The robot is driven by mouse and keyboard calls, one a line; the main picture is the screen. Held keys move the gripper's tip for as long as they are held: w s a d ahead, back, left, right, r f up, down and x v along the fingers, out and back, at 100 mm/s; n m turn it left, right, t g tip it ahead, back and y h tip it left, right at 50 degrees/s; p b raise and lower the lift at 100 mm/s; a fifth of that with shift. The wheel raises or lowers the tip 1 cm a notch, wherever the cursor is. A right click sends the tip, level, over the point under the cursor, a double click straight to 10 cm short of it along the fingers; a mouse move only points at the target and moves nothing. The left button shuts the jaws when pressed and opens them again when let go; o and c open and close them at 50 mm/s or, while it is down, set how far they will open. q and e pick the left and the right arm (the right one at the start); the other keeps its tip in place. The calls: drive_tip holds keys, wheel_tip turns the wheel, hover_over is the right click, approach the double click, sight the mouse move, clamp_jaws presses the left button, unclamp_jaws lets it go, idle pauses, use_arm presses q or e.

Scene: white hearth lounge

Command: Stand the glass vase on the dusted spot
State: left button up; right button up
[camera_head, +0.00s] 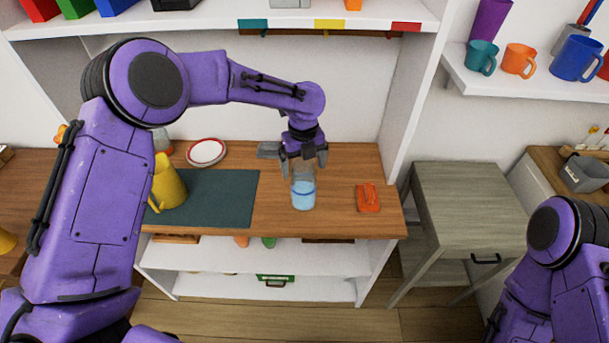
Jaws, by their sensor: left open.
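The glass vase (303,192) stands upright on the wooden counter (335,220), clear with a light blue lower part and a darker blue band. My left gripper (303,162) is right above it, pointing down, with its open fingers at the vase's rim. I cannot tell whether the fingers touch the glass. An orange-red object (368,198), perhaps a duster or brush, lies on the counter to the right of the vase. No dusted spot can be made out. My right arm shows at the lower right, but its gripper is out of view.
A dark green mat (225,205) lies left of the vase, with a yellow pitcher (168,184) on it. A red-rimmed plate (206,151) is behind. A white shelf (330,18) runs above the counter. A grey side table (470,200) stands right, its top clear.

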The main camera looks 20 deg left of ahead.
use_arm(q)
wheel_tip(320, 180, up, 8)
drive_tip(key=shift+b, duration=0.4)
